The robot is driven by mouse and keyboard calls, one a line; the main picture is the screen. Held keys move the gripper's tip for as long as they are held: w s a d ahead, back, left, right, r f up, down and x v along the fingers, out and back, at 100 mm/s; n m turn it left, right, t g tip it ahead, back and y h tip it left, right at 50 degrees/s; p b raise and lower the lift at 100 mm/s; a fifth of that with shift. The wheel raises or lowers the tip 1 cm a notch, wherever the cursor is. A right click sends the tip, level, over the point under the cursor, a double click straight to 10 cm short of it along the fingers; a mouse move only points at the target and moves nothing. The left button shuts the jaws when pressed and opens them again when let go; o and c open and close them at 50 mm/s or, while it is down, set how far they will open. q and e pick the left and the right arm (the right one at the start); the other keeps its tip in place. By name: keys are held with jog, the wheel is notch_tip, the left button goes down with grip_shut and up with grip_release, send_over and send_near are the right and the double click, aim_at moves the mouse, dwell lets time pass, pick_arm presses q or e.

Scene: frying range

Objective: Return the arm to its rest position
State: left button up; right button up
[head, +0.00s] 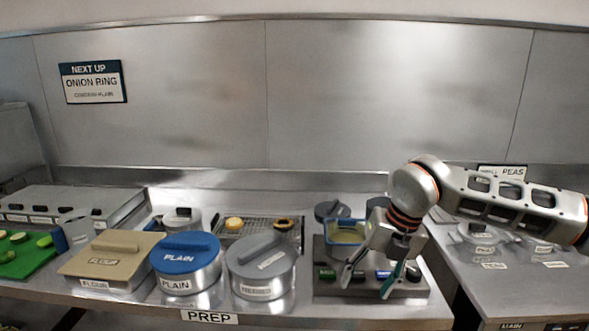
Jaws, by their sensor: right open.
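My right arm (505,195) comes in from the right edge and reaches across the right part of the counter, bent down at the wrist. My right gripper (367,287) points down with its fingers apart and nothing visible between them. It is over or in front of a dark unit with coloured labels (325,274) and a blue-rimmed container (345,228). I cannot tell whether the fingertips touch the unit. The gripper hides part of this unit. My left gripper is not in view.
On the prep counter stand a tan-lidded flour container (110,252), a blue-lidded plain container (186,254) and a grey-lidded container (262,265). A wire rack (290,247) holds food pieces behind them. A green board (22,262) lies far left. Clear lidded containers (478,235) stand right, beneath my arm.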

jog(key=s+a+f+n+g+y, duration=0.1)
jog(key=s+a+f+g+y, duration=0.1)
jog(key=s+a+y, duration=0.5)
jog(key=s+a+f+n+g, duration=0.15)
jog(key=s+a, duration=0.35)
jog(key=a, duration=0.6)
jog(key=s+a+r+m+y, duration=0.3)
jog(key=a+r+m+y, duration=0.25)
jog(key=a+y, duration=0.3)
jog(key=w+d+f+m+t+h, duration=0.4)
jog(key=d+f+m+t, duration=0.2)
jog(key=d+m+t, duration=0.3)
jog(key=w+d+f+m+t+h, duration=0.35)
jog(key=d+f+m+t, duration=0.35)
jog(key=m+t, duration=0.3)
jog(key=s+d+f+m+g+h, duration=0.3)
jog(key=s+d+f, duration=0.4)
jog(key=f, duration=0.5)
jog(key=s+d+f+m+g+h, duration=0.3)
jog(key=s+d+f+m+h, duration=0.2)
jog(key=s+d+f, duration=0.3)
notch_tip(320, 180, down, 4)
jog(key=shift+s, duration=0.35)
